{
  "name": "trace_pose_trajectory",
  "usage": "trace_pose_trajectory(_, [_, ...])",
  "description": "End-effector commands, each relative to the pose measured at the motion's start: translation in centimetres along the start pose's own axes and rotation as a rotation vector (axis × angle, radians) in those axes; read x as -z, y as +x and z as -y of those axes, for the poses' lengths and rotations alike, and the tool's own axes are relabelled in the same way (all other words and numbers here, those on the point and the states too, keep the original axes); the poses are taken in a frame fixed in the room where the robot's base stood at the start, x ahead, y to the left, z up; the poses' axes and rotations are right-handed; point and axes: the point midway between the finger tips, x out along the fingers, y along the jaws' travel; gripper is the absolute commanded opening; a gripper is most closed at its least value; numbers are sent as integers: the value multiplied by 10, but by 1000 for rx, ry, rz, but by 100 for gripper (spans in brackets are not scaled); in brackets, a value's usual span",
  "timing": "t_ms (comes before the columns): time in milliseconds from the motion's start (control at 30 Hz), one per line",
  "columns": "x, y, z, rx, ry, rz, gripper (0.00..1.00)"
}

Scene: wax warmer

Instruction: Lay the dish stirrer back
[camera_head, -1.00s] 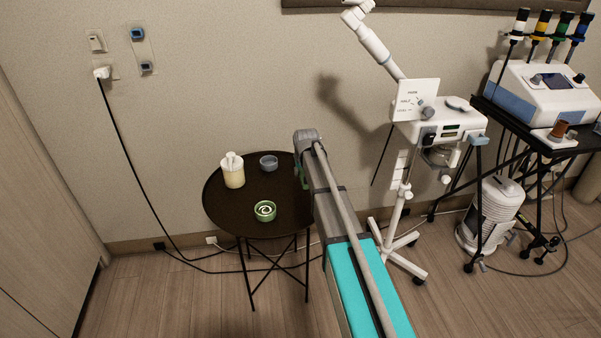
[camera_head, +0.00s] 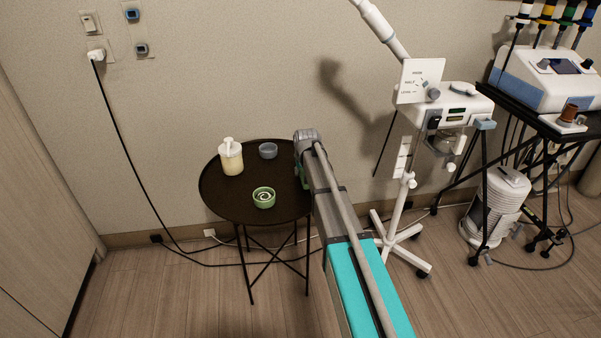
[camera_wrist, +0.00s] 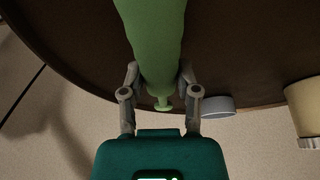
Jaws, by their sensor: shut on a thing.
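My gripper (camera_wrist: 160,85) is shut on a long, smooth green piece, the dish stirrer (camera_wrist: 155,38), which runs toward the top of the wrist view and ends in a small knob between the fingers. In the head view, my arm hides most of the gripper, and only a bit of green shows beside it at the table's right edge. The green dish (camera_head: 264,198), with a white spiral inside, stands at the front of the round dark table (camera_head: 225,203), left of my gripper. The stirrer's far end is out of view.
A grey bowl (camera_head: 268,150) stands at the back of the table, and a cream pump bottle (camera_head: 230,158) at its left; both also show in the wrist view. A white steamer stand (camera_head: 400,195) stands to the right. The table's middle is clear.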

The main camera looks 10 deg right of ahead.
Motion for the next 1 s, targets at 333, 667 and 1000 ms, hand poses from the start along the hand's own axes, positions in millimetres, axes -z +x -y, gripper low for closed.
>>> trace_pose_trajectory(333, [-4, 10, 0, 0, 0, 0, 0])
trace_pose_trajectory(667, [-4, 10, 0, 0, 1, 0, 0])
trace_pose_trajectory(1000, [-4, 10, 0, 0, 1, 0, 82])
